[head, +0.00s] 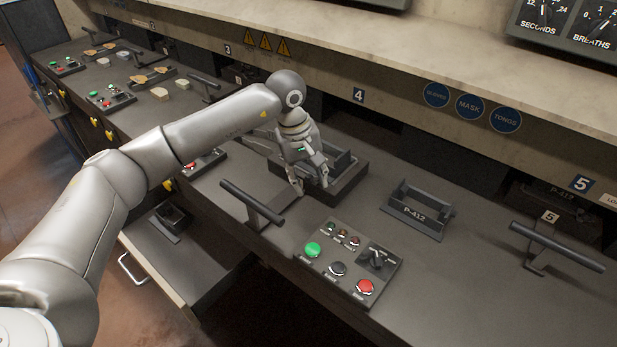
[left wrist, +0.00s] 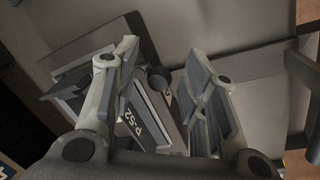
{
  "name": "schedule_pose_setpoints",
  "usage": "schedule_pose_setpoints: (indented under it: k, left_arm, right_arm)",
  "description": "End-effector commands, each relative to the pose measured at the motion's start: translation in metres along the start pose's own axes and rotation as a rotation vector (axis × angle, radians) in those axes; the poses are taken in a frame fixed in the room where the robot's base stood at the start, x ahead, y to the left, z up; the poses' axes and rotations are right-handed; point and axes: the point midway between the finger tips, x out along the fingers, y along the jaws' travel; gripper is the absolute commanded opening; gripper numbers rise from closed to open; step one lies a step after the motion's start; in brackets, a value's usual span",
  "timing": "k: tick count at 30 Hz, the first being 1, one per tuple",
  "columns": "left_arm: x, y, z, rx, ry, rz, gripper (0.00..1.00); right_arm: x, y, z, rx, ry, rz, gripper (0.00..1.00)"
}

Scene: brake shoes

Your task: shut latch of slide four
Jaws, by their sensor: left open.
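The slide-four tray (head: 345,184) sits on the bench below the "4" sign, with a dark open-topped holder (head: 343,160) on it. My left gripper (head: 312,182) points down over the tray's near left part, fingers apart. In the left wrist view the open fingers (left wrist: 163,60) stand either side of a grey part marked "P-52" (left wrist: 150,122) and a small dark round knob (left wrist: 159,78). The knob may be the latch; I cannot tell its position or whether a finger touches it. The gripper hides part of the tray. My right gripper is not in view.
A bar handle (head: 252,204) stands at the front left of the tray. A button panel (head: 348,262) lies nearer. A holder marked "P-412" (head: 418,212) and another bar handle (head: 556,246) are to the right. An open drawer (head: 175,262) juts out below the bench.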

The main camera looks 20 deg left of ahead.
Motion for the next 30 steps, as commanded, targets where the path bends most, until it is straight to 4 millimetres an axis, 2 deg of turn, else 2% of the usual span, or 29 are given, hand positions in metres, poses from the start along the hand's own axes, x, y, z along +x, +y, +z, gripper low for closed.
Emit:
schedule_pose_setpoints:
  k: [12, 16, 21, 30]
  left_arm:
    - [-0.082, 0.0, -0.001, -0.001, 0.004, 0.003, 0.4]
    - [-0.101, 0.0, -0.001, -0.001, 0.002, 0.001, 0.4]
    - [-0.114, -0.001, -0.001, -0.002, 0.001, 0.0, 0.4]
    - [-0.116, -0.001, -0.001, -0.002, 0.0, 0.0, 0.4]
  right_arm:
    - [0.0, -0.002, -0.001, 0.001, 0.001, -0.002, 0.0]
    - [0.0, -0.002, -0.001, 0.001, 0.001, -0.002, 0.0]
    - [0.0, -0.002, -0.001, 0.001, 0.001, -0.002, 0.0]
    - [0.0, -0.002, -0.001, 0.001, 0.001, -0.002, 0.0]
